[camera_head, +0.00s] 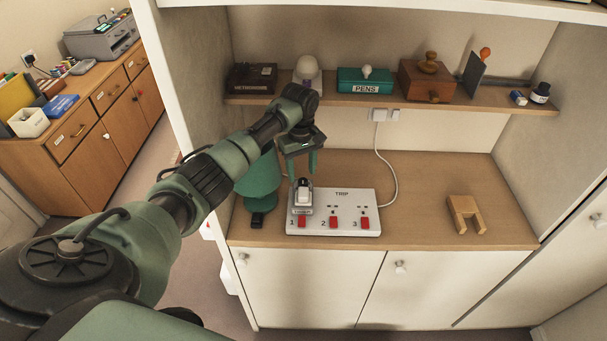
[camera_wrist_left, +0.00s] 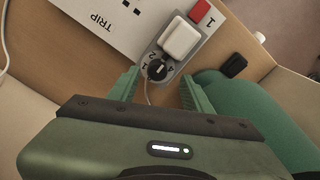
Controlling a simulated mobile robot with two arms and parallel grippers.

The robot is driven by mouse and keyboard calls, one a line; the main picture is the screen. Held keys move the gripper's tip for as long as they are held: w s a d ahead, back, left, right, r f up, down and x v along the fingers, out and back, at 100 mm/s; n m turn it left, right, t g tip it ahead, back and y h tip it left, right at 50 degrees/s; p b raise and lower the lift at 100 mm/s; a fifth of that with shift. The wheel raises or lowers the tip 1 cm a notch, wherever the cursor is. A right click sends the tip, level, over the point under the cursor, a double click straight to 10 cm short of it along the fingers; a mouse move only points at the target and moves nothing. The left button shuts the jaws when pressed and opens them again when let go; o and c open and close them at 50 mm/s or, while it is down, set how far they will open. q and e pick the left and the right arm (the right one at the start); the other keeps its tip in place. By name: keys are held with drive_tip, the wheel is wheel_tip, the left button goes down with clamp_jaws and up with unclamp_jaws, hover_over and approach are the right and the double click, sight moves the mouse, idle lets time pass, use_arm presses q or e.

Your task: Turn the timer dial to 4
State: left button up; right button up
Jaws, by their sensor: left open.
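The timer is a grey unit with a white plug on it (camera_head: 303,193), seated at socket 1 of the white power strip marked TRIP (camera_head: 345,215). In the left wrist view its small black dial (camera_wrist_left: 157,69) sits at the near end of the timer (camera_wrist_left: 200,45), with small numbers around it. The pointer is too small to read surely. My left gripper (camera_head: 300,163) is open above and behind the timer. In the left wrist view its two green fingers (camera_wrist_left: 158,90) stand apart, with the dial just beyond and between their tips. My right gripper is not in view.
A green lamp-like object (camera_head: 262,180) stands left of the strip, close to my left gripper. A wooden block (camera_head: 466,213) lies at the right. The shelf above (camera_head: 430,103) holds boxes and a bulb. The desk between strip and block is clear.

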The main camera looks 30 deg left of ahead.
sight(303, 180)
use_arm(q)
wheel_tip(303, 180, down, 4)
drive_tip(key=shift+w+r, duration=0.15)
drive_tip(key=shift+r, duration=0.1)
drive_tip(key=shift+w+f, duration=0.1)
drive_tip(key=shift+f, duration=0.2)
drive_tip(key=shift+r, duration=0.1)
drive_tip(key=c, duration=1)
clamp_jaws()
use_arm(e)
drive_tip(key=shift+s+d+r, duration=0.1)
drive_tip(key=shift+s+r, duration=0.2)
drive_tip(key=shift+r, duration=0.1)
